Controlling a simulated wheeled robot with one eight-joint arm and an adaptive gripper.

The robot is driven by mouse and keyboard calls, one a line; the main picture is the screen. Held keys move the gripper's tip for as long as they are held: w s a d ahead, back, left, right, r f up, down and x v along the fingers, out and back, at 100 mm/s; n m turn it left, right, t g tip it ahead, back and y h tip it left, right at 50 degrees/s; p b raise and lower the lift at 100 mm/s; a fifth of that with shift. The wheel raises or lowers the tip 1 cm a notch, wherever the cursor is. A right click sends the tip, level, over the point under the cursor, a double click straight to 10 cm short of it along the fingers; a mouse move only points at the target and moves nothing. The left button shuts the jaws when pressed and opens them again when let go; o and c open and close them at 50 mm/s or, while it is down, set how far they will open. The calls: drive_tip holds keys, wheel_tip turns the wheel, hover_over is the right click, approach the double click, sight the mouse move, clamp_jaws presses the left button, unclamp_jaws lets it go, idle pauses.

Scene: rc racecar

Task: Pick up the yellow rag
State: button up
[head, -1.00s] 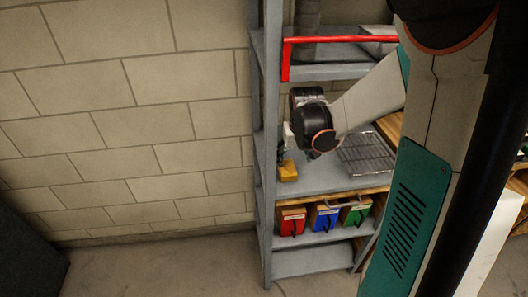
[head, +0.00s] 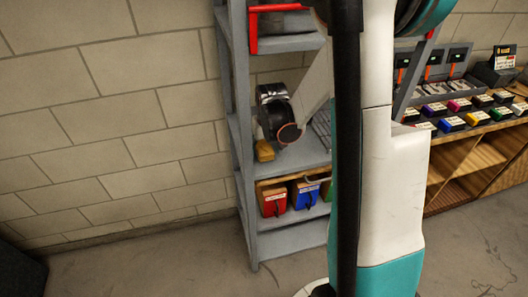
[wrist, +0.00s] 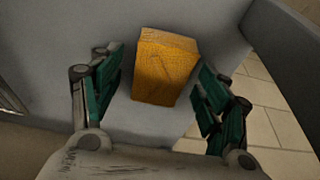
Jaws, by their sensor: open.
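The yellow rag (wrist: 165,68) looks like a folded, boxy orange-yellow block in the wrist view. It lies on a grey shelf board near the edge, and shows small in the head view (head: 264,151). My gripper (wrist: 160,75) is open, with one green-and-grey finger on each side of the rag. A gap shows between each finger and the rag, and nothing is held. In the head view my dark wrist is just above the rag and the fingers cannot be made out.
The grey shelf unit (head: 241,130) has an upright post left of the rag. A wire rack (head: 321,124) is on the same board to the right, partly hidden by my arm. Red (head: 273,203) and blue (head: 304,196) bins stand below. A block wall (head: 120,120) is at left.

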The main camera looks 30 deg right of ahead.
sight(263, 145)
drive_tip(key=shift+c, duration=0.5)
drive_tip(key=c, duration=1)
drive_tip(key=shift+r, duration=0.15)
drive_tip(key=shift+r+p, duration=0.4)
drive_tip(key=shift+r, duration=0.2)
wheel_tip(263, 145, up, 2)
drive_tip(key=shift+r+p, duration=0.25)
drive_tip(key=shift+p, duration=0.4)
drive_tip(key=s+a+p, duration=0.1)
drive_tip(key=s, duration=0.4)
drive_tip(key=s+a, duration=0.2)
drive_tip(key=s, duration=0.4)
drive_tip(key=s+a+p, duration=0.1)
drive_tip(key=s+a, duration=0.1)
drive_tip(key=s, duration=0.4)
drive_tip(key=shift+s+f+p, duration=0.2)
drive_tip(key=shift+f+p, duration=0.05)
drive_tip(key=shift+p, duration=0.05)
